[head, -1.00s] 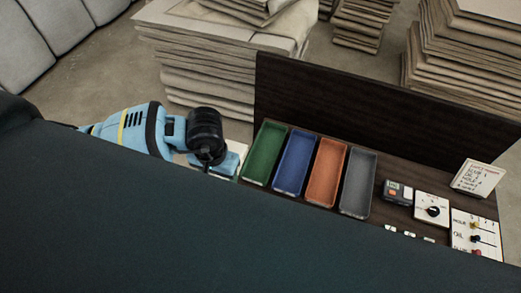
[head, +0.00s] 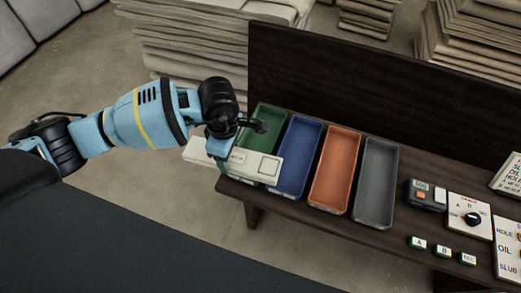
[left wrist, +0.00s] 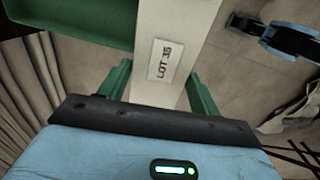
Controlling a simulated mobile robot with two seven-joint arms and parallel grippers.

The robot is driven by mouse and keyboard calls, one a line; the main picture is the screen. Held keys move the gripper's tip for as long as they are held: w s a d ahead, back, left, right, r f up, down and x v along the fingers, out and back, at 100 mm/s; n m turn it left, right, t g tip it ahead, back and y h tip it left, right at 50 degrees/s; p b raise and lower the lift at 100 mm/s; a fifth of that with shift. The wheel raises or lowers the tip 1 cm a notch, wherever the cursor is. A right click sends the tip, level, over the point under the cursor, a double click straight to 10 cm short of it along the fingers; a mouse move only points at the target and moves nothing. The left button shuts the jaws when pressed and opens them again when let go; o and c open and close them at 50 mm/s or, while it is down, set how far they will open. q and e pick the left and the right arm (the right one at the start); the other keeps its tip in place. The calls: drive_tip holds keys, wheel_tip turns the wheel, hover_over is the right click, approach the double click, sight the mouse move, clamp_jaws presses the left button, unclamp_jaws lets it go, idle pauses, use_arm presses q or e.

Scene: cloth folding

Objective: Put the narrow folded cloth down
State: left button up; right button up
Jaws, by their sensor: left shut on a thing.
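The narrow folded cloth (head: 203,157) is a long cream strip in the head view. It crosses just in front of the green tray (head: 266,120) and the blue tray (head: 298,160). My left gripper (head: 225,160) is shut on it and hides part of its middle. My right gripper is not in view.
An orange tray (head: 335,172) and a grey tray (head: 374,185) stand to the right on the dark bench (head: 300,212). A timer (head: 426,195), a dial box (head: 468,215) and small buttons (head: 443,250) lie further right. A tall dark board (head: 380,90) backs the bench.

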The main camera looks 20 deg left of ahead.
use_arm(q)
drive_tip(key=w+d+f+n+b, duration=0.1)
drive_tip(key=w+f+n+b, duration=0.2)
drive_tip(key=w+n+b, duration=0.55)
drive_tip(key=n+b, duration=0.7)
drive_tip(key=n, duration=0.2)
hover_over(258, 146)
drive_tip(key=f, duration=0.1)
wheel_tip(258, 146, down, 5)
drive_tip(key=shift+s+f+b, duration=0.1)
drive_tip(key=shift+f+b, duration=0.05)
drive_tip(key=shift+b, duration=0.45)
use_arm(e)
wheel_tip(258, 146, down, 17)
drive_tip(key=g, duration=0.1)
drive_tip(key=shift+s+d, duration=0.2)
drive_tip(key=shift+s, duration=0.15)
use_arm(q)
drive_tip(key=shift+f, duration=0.35)
wheel_tip(258, 146, down, 4)
drive_tip(key=shift+f+b, duration=0.15)
drive_tip(key=shift+b, duration=0.8)
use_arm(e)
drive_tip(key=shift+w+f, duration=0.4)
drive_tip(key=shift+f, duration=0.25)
